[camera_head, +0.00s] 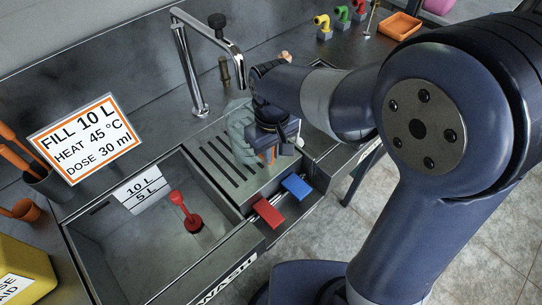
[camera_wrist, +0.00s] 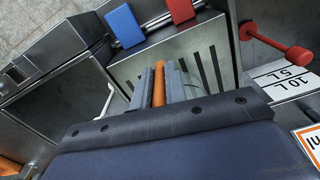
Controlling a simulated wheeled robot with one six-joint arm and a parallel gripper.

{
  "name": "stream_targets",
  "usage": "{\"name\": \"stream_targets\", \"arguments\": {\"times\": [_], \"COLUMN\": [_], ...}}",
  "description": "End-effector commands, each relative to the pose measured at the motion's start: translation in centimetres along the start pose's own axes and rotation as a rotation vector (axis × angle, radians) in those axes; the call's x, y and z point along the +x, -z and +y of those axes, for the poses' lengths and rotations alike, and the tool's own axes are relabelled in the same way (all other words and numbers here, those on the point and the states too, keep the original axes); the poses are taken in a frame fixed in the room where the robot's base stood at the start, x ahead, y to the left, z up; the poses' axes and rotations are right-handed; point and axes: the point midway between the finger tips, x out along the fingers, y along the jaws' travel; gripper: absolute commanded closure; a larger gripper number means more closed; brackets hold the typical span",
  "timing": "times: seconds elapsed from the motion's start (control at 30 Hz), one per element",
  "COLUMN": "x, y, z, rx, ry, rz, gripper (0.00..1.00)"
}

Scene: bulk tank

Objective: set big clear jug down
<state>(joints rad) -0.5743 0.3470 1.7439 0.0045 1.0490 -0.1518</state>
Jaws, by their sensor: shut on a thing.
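The big clear jug (camera_head: 239,128) is see-through and shows in the head view at the left of my gripper (camera_head: 269,153), over the slotted drainboard (camera_head: 213,163). My gripper partly hides it. In the wrist view my gripper (camera_wrist: 159,76) is shut with an orange bar (camera_wrist: 159,88) between its fingers, which looks like the jug's handle. The jug's clear body is hard to make out there. It looks upright, but I cannot tell whether its base touches the drainboard.
A tap (camera_head: 190,65) stands behind the drainboard. A sink (camera_head: 120,235) with a red plunger-like piece (camera_head: 187,214) lies to the left. Red (camera_head: 268,212) and blue (camera_head: 296,186) pedals or tabs stick out at the front. A second basin is at the right.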

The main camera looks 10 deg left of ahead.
Motion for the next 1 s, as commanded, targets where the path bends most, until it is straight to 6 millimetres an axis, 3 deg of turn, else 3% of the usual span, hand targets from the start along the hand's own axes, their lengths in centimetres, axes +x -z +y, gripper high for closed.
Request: {"name": "stream_targets", "arguments": {"times": [0.2, 0.57, 0.6, 0.8, 0.87, 1.0], "x": [2.7, 3.1, 3.2, 3.1, 3.1, 3.1], "y": [-0.1, 0.0, 0.0, 0.0, 0.0, 0.0], "z": [0.0, 0.0, 0.0, 0.0, 0.0, 0.0], "rx": [0.001, 0.001, 0.001, 0.001, 0.001, 0.001], "ry": [0.0, 0.0, 0.0, 0.0, 0.0, 0.0], "rz": [-0.002, -0.001, -0.001, -0.001, -0.001, -0.001], "gripper": [1.0, 1.0, 0.86, 0.7, 0.65, 0.65]}}
